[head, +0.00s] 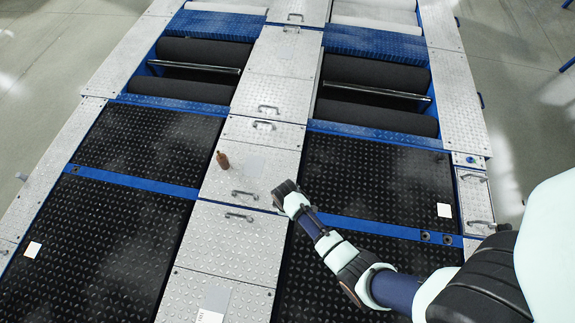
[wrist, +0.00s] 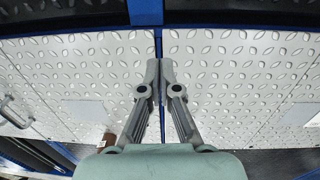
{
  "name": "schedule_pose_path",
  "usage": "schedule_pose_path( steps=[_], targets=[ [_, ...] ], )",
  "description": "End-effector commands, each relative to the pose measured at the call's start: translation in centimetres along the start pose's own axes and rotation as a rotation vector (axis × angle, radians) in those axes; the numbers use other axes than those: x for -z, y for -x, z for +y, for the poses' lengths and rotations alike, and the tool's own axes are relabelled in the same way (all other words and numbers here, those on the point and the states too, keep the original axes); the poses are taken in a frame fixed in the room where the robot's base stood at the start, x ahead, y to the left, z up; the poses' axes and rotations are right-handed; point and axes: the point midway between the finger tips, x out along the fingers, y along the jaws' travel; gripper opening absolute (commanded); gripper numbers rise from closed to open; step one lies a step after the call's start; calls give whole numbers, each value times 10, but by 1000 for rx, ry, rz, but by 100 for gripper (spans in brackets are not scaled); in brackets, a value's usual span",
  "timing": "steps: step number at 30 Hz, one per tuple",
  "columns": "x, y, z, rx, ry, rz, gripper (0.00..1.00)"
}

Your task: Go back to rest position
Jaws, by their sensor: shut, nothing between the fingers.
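My gripper (head: 283,189) hangs over the right edge of the middle metal walkway in the head view, with my arm reaching in from the lower right. In the wrist view my gripper (wrist: 160,68) shows two grey fingers with their tips together and nothing between them. Below it are light tread plates (wrist: 230,75) with a dark seam running between them. I cannot tell the exact height of the fingertips above the plates.
A small brown bottle (head: 222,160) stands on the middle walkway (head: 262,170), left of my gripper; it partly shows in the wrist view (wrist: 107,140). Black rollers (head: 375,73) lie beyond. Metal handles (head: 245,195) rise from the walkway. White labels (head: 444,210) lie on the black plates.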

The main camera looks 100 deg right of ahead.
Motion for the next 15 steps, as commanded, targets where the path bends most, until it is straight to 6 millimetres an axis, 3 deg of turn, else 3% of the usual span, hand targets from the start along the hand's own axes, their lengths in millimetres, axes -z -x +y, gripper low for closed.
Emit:
schedule_pose_path(
  steps=[1, 6, 15],
  targets=[
    [0, 22, 1, 0, 0, 0, 0],
    [0, 55, 3, 0, 0, 0, 0],
    [0, 67, 3, 1, 0, -1, 0]
  ],
)
